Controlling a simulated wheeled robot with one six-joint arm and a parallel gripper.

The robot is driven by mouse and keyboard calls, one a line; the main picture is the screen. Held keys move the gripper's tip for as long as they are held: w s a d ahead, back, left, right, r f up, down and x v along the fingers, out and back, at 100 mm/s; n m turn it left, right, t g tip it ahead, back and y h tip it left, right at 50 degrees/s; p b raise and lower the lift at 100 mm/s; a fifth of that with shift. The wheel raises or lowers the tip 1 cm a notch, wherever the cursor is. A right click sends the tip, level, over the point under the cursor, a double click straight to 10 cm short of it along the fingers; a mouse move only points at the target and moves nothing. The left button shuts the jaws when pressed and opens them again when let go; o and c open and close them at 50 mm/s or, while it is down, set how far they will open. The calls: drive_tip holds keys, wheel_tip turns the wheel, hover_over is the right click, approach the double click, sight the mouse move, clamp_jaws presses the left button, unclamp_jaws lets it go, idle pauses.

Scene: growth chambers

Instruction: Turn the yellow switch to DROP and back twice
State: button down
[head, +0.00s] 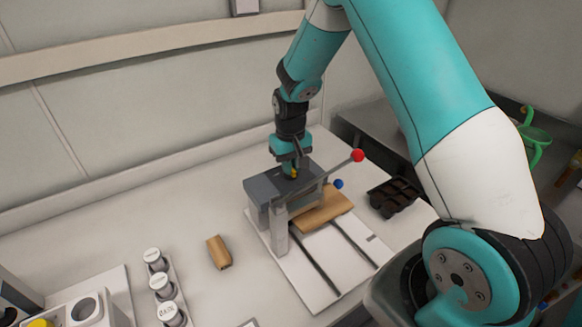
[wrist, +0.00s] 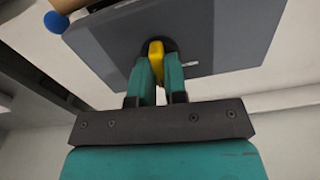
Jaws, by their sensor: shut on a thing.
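The yellow switch (wrist: 155,54) stands on top of a grey box-shaped housing (wrist: 229,32), on a dark round base. In the head view the housing (head: 261,190) sits at the back of a device on the white table, and only a bit of the yellow switch (head: 293,174) shows under my gripper. My gripper (head: 292,166) points down over the housing. In the wrist view the two teal fingers of my gripper (wrist: 158,70) are shut on the yellow switch, one on each side. The DROP marking cannot be read in either view.
A lever with a red ball (head: 358,155) rises right of the housing, close to my gripper. A blue ball (head: 338,184) sits below it. A wooden block (head: 219,253) and several white-capped containers (head: 162,286) stand to the left. A black tray (head: 394,196) lies right.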

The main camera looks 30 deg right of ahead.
drive_tip(key=m+b, duration=0.1)
drive_tip(key=m, duration=0.3)
drive_tip(key=shift+m, duration=1.8)
drive_tip(key=shift+r, duration=0.1)
drive_tip(key=c, duration=1.1)
unclamp_jaws()
drive_tip(key=shift+b, duration=0.3)
drive_tip(key=shift+c, duration=0.2)
wheel_tip(320, 180, up, 17)
drive_tip(key=b, duration=0.3)
drive_tip(key=shift+r, duration=0.2)
